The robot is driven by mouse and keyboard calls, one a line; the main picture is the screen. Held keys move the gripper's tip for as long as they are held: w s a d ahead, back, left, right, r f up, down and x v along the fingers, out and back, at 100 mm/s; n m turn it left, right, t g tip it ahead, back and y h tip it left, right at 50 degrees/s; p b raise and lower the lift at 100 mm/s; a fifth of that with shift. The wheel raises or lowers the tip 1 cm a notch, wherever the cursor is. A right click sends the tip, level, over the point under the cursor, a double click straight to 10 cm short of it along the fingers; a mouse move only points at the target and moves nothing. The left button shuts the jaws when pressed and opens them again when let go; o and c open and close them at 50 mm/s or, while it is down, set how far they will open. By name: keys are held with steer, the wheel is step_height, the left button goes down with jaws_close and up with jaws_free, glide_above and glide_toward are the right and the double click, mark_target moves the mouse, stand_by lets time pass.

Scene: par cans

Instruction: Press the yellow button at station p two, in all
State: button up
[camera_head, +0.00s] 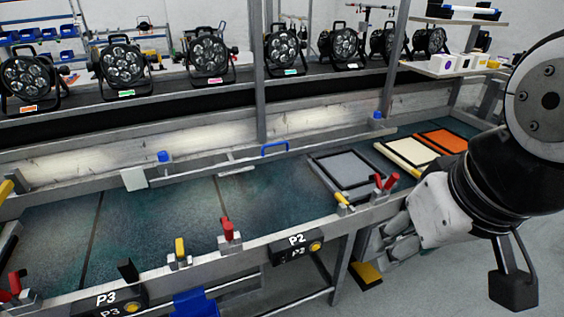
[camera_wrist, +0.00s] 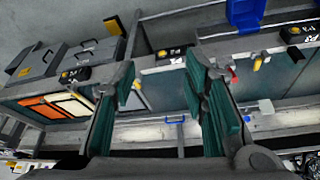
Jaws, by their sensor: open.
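The P2 station box (camera_head: 296,246) is black with white lettering and sits on the bench's front rail. Its round yellow button (camera_head: 315,247) is at the box's right end. The box also shows in the wrist view, upside down, between the fingers, with the button (camera_wrist: 162,54) at its left. My gripper (camera_head: 385,245) is to the right of the box, apart from it, in front of the rail. In the wrist view my gripper (camera_wrist: 160,68) is open, with green finger pads and nothing between them.
The P3 box (camera_head: 108,300) with its yellow button is at the lower left. Red and yellow toggle clamps (camera_head: 229,236) stand along the rail. A grey panel (camera_head: 348,168) lies on the bench; several stage lights (camera_head: 208,55) stand on the shelf behind. A blue bin (camera_head: 197,304) hangs below the rail.

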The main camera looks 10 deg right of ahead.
steer(key=shift+a, duration=0.1)
steer(key=shift+c, duration=0.2)
jaws_close()
stand_by(0.9)
